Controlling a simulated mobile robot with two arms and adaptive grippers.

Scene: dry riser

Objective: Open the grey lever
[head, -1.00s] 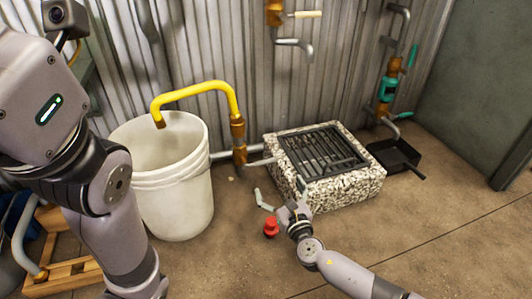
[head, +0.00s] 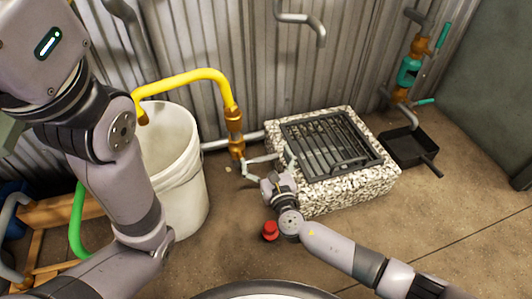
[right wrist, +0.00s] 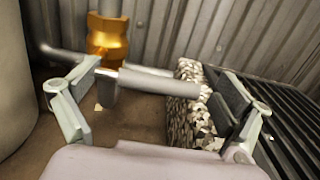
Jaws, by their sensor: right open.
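The grey lever (head: 262,158) sticks out to the right from the lower brass valve (head: 236,146) on the yellow pipe. In the right wrist view the lever (right wrist: 160,82) lies level across the middle, between my spread fingers, with the brass valve (right wrist: 107,40) behind its left end. My right gripper (head: 267,163) is open beside the lever, and its fingers (right wrist: 165,90) hold nothing. Whether a finger touches the lever, I cannot tell. My left arm fills the left of the head view, but its gripper is out of the picture.
A stone block with a dark grate (head: 347,185) stands just right of the lever. A white bucket (head: 185,205) stands left, under the yellow pipe (head: 190,78). A red knob (head: 270,231) is on the floor below my right gripper. A black pan (head: 408,147) lies farther right.

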